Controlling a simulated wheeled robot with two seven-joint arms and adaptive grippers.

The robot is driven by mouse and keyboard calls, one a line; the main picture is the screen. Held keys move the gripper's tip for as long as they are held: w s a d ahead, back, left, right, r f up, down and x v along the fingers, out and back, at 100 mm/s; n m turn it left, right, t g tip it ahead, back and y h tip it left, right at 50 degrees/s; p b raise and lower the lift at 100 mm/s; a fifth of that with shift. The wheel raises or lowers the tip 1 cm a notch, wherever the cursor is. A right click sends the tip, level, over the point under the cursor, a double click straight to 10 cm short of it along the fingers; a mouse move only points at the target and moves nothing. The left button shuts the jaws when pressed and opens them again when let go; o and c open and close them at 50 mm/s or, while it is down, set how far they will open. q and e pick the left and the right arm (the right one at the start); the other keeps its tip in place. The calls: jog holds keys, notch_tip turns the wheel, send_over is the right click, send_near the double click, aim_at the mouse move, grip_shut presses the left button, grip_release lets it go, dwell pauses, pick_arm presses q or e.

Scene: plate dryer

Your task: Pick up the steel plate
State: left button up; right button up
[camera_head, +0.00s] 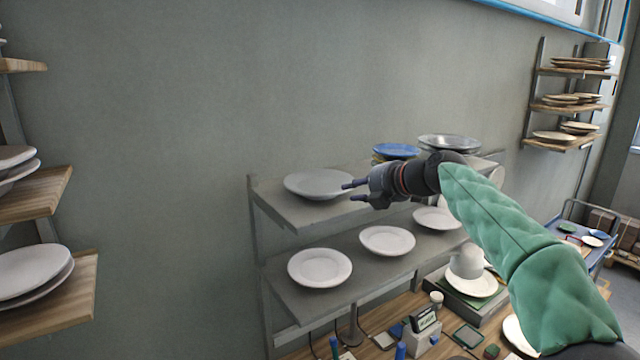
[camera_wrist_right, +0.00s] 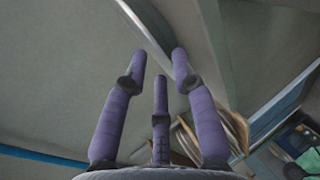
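A shiny grey plate that looks like steel (camera_head: 449,142) lies at the right end of the grey rack's top shelf, on other dishes. A larger pale grey plate (camera_head: 312,184) lies alone at the left of that shelf; I cannot tell its material. My right gripper (camera_head: 349,192) is over the top shelf, its fingers pointing left at the pale plate's right rim. Its fingers are spread and empty, as the right wrist view (camera_wrist_right: 159,66) also shows. I cannot tell whether a fingertip touches the rim. My left gripper is out of view.
A blue plate (camera_head: 397,151) sits on the top shelf behind my right wrist. White plates (camera_head: 320,267) stand on the lower shelf (camera_head: 350,290). A wooden bench with small items is below. Wall shelves (camera_head: 570,145) hold more plates at right, others at far left.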

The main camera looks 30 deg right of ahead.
aim_at(334, 191)
jog(key=p+x, duration=0.1)
jog(key=x, duration=0.2)
jog(key=shift+w, duration=0.3)
jog(key=shift+s, duration=0.1)
jog(key=shift+a, duration=0.1)
grip_shut()
jog(key=shift+r, duration=0.15)
jog(key=shift+r, duration=0.1)
